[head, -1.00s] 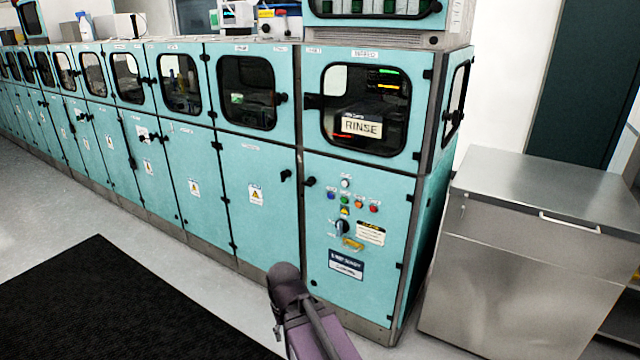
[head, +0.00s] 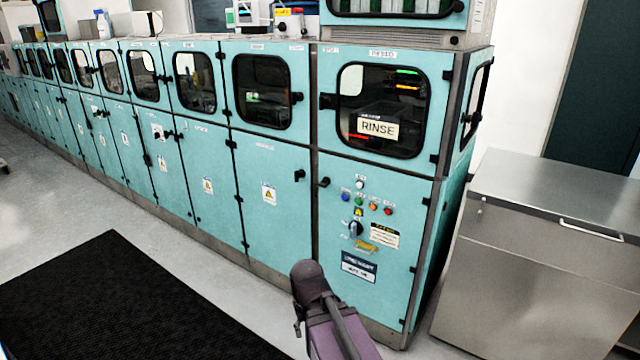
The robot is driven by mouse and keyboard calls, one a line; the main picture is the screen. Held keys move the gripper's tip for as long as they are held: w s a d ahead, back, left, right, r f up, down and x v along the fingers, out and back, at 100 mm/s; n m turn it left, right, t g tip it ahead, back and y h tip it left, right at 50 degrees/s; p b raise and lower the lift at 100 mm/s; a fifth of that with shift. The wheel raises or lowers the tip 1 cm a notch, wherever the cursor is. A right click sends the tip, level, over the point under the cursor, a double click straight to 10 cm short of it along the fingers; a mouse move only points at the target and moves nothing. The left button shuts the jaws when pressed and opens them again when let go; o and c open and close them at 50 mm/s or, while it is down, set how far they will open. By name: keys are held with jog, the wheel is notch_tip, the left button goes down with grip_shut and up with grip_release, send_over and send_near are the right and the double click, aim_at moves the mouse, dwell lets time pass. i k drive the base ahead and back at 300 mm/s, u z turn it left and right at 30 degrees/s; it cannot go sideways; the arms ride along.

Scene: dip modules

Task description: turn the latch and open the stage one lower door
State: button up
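A row of teal modules has lower doors under windowed upper doors. The rightmost lower door (head: 345,300) carries buttons, a rotary knob and labels, and sits below a window with a RINSE sign. A small black latch (head: 324,182) is at its upper left. The plain lower door to its left (head: 270,235) has a warning sticker and a black latch (head: 299,175) at its upper right. Both doors look closed. The stage labels are too small to read. Part of my arm shows at the bottom centre, in front of the rightmost module's base; my gripper is not in view.
A steel cabinet (head: 530,290) stands close to the right of the last module. A black mat (head: 120,300) lies on the floor at lower left. Grey floor (head: 50,190) is clear between mat and modules. Upper windowed doors have black handles.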

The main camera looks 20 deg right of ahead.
aim_at(387, 301)
jog(key=u, duration=0.05)
jog(key=i, duration=0.95)
jog(key=z, duration=0.1)
